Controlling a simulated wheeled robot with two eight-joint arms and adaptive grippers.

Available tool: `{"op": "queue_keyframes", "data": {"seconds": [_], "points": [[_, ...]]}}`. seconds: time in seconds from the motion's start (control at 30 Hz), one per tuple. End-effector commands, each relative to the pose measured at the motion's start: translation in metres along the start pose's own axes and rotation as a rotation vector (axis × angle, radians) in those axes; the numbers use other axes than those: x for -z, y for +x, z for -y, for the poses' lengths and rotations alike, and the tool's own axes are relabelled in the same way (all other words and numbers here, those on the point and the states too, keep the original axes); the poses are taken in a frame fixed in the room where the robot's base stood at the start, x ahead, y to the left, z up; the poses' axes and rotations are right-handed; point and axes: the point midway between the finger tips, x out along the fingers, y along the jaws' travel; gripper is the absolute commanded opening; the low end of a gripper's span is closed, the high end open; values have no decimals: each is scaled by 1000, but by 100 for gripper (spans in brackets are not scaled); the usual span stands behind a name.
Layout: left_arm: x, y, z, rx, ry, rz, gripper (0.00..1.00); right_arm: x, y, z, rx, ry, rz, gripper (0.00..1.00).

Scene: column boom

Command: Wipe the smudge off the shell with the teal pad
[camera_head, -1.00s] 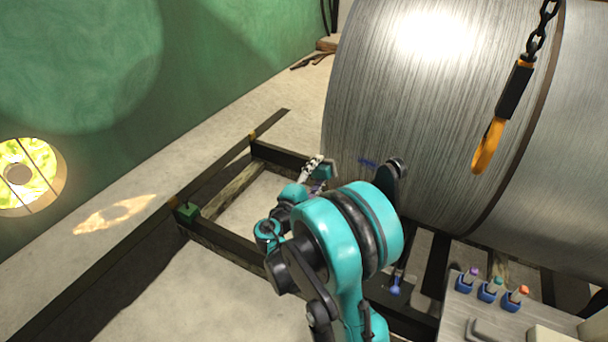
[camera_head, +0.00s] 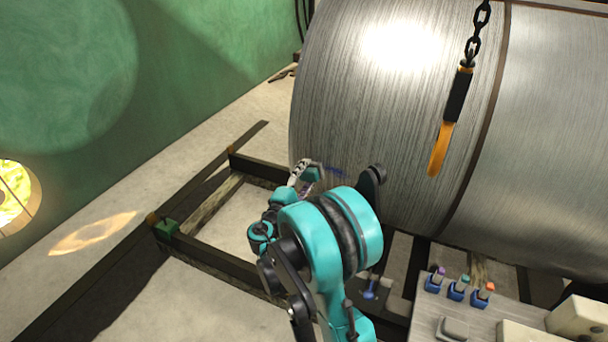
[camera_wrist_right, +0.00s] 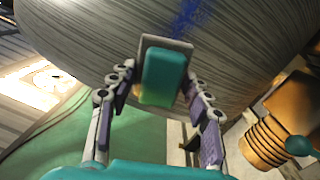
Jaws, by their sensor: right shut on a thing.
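The shell (camera_head: 400,110) is a large brushed-metal drum filling the right of the head view; it also curves across the top of the right wrist view (camera_wrist_right: 90,35). A blue smudge (camera_wrist_right: 188,18) shows on it just beyond the pad, and in the head view (camera_head: 336,172) close to the gripper. My right gripper (camera_wrist_right: 152,88) is shut on the teal pad (camera_wrist_right: 163,76), which has a grey backing plate. The pad is in front of the shell, beside the smudge; I cannot tell whether it touches. In the head view the right gripper (camera_head: 305,176) is partly hidden by my arm. My left gripper is out of view.
A dark frame (camera_head: 215,255) lies on the floor at left. A bench (camera_head: 440,312) with several capped items stands at lower right. A green wall (camera_head: 200,60) rises at left.

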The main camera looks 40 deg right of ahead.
Motion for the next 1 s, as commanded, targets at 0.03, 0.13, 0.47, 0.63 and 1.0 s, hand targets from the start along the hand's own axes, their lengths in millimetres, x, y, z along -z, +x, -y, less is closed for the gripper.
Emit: {"op": "queue_keyframes", "data": {"seconds": [0.03, 0.13, 0.47, 0.63, 1.0], "points": [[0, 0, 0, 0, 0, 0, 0, 0, 0, 0, 0, 0, 0, 3], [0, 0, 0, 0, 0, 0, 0, 0, 0, 0, 0, 0, 0, 3], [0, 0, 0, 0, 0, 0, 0, 0, 6, 0, 0, 0, 1, 3], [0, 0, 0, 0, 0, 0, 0, 0, 10, 0, 0, 0, 1, 3], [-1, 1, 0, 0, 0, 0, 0, 0, 17, 0, 0, 0, 0, 3]]}}
